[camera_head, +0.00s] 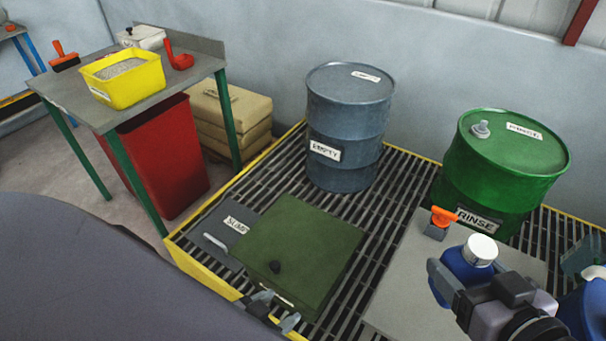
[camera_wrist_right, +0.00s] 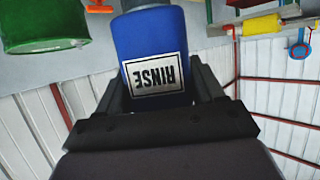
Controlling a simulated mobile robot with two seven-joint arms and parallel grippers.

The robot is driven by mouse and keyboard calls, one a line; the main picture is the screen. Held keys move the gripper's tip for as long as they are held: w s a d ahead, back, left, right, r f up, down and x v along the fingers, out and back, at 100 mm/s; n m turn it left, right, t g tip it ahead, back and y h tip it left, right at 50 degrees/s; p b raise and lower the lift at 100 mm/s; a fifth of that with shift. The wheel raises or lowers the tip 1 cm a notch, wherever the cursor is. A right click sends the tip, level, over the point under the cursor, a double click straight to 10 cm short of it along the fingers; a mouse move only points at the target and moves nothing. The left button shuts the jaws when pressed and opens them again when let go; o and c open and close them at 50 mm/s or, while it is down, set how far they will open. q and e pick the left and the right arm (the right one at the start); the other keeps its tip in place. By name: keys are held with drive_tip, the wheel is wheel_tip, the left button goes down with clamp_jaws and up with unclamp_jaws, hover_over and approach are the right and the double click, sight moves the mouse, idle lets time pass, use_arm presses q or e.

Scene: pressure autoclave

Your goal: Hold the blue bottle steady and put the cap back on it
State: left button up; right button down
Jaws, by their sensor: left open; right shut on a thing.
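The blue bottle (camera_head: 462,268) is upright above the grey plate at the lower right. A pale, round, cap-like top (camera_head: 481,250) sits on it; I cannot tell whether it is seated or screwed tight. My right gripper (camera_head: 466,283) is shut on the bottle's body. In the right wrist view the blue bottle (camera_wrist_right: 150,50) shows a RINSE label, upside down, between the fingers of my right gripper (camera_wrist_right: 158,85); only a grey part of its top shows. My left gripper (camera_head: 274,308) is open at the bottom edge, by the green lid's front corner, far from the bottle.
The grey plate (camera_head: 405,290) lies on a yellow-edged grating. An orange-handled tool (camera_head: 441,221) stands on it near the bottle. A green RINSE drum (camera_head: 506,165) stands behind, a blue-grey EMPTY drum (camera_head: 348,125) further left. The green lid (camera_head: 300,250) lies between the arms.

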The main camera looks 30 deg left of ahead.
idle(0.4)
drive_tip(key=shift+d+f+m+t, duration=0.25)
drive_tip(key=shift+m+t, duration=0.05)
drive_tip(key=s+d+f+m+t+h+b, duration=0.1)
drive_tip(key=s+d+f+m+h, duration=0.1)
drive_tip(key=d, duration=0.4)
drive_tip(key=s+d+f+m+t+h+b, duration=0.1)
drive_tip(key=s+d+f+m+h+b, duration=0.1)
drive_tip(key=d+f, duration=0.4)
drive_tip(key=s+d+f+m+h+b, duration=0.2)
drive_tip(key=d+f+m+h, duration=0.1)
drive_tip(key=d+m+h, duration=0.1)
drive_tip(key=shift+s+d+f+t+h, duration=0.4)
drive_tip(key=shift+d+h, duration=0.3)
drive_tip(key=shift+d, duration=0.35)
drive_tip(key=w, duration=1.2)
drive_tip(key=w+d, duration=0.1)
drive_tip(key=w, duration=0.5)
drive_tip(key=shift+p, duration=0.3)
